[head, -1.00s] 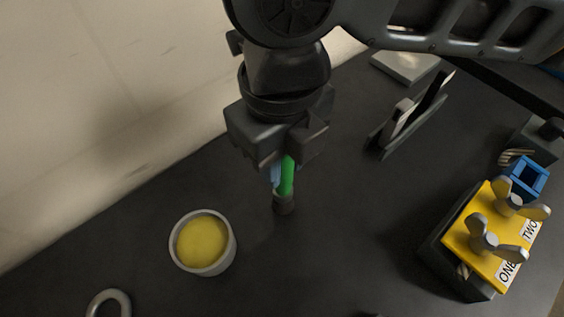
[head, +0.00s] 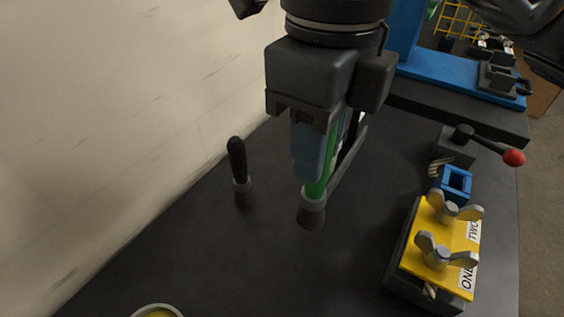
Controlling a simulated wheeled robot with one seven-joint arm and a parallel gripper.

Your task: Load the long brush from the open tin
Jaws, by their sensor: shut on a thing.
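My gripper (head: 318,165) points down with its blue fingers shut on the green handle of the long brush (head: 319,185). The brush is upright, and its lower end meets a dark grey piece (head: 312,210). I cannot tell whether this piece is the brush's head or a holder around it. The open tin (head: 157,308) is cut off by the bottom edge at lower left; only its pale rim and a little yellow content show. The gripper is up and to the right of the tin.
A black-handled tool (head: 239,170) stands upright left of the gripper. A yellow block (head: 455,245) with two wing nuts, a blue square part (head: 456,183) and a red-knobbed lever (head: 513,157) are at right. A pale wall (head: 120,120) borders the dark bench (head: 230,270) at left.

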